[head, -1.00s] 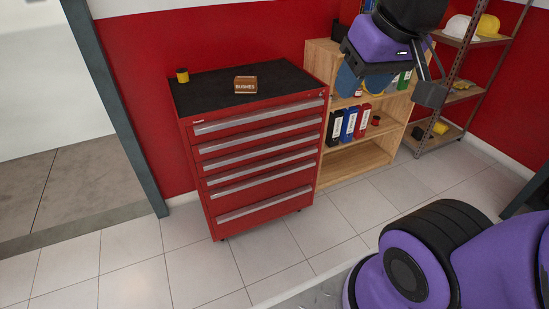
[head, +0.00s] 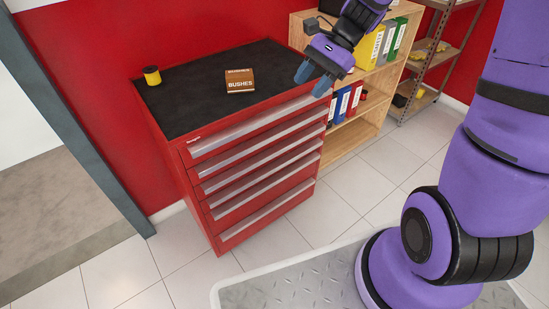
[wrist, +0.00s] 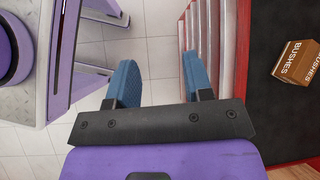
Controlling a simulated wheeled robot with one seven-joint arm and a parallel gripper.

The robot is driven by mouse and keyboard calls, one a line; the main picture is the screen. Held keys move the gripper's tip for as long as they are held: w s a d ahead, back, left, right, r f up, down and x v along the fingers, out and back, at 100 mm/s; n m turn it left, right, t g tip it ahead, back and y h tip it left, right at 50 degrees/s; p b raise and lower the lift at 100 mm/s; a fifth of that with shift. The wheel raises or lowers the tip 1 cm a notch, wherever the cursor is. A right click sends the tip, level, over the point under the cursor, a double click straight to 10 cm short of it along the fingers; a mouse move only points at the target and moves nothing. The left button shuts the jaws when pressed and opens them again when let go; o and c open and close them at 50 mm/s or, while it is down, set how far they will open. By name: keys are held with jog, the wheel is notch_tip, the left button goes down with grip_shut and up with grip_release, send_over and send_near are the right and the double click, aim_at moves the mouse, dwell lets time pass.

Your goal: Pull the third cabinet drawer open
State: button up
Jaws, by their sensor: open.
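The red cabinet (head: 160,165) has a black top and a stack of drawers with long silver handle strips. The third drawer (head: 262,162), counting from the top, looks shut, as do the others. My gripper (head: 313,77) is open and empty, above and just beyond the cabinet's right front corner. In the wrist view my gripper (wrist: 157,80) has its blue fingers apart, with floor between them. The cabinet's drawer fronts (wrist: 203,35) lie beside and beyond the right finger. I cannot tell which drawer is level with the fingers.
A brown BUSHES box (head: 240,82) and a yellow and black spool (head: 152,76) sit on the cabinet. A wooden shelf (head: 345,145) with binders stands right of it. The tiled floor (head: 320,215) before the drawers is clear. My base plate is in front.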

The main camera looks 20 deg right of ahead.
aim_at(273, 157)
jog(key=w+d+f+m+t+y, duration=0.1)
jog(key=w+f+m+t, duration=0.35)
jog(key=f+m, duration=0.8)
jog(key=w+d+f+m+t+y, duration=0.25)
jog(key=f+m+t, duration=0.35)
jog(key=f+m, duration=0.7)
jog(key=w+d+f+m+t+y, duration=0.1)
jog(key=w+f+m+t, duration=0.55)
jog(key=f, duration=1.15)
jog(key=w+a, duration=0.1)
jog(key=a, duration=0.1)
jog(key=w+a+g, duration=0.1)
jog(key=w+a, duration=0.1)
jog(key=w+a+m+g, duration=0.1)
jog(key=w+a, duration=0.1)
jog(key=a, duration=0.1)
jog(key=shift+r+h, duration=0.15)
jog(key=shift+h, duration=0.1)
grip_shut()
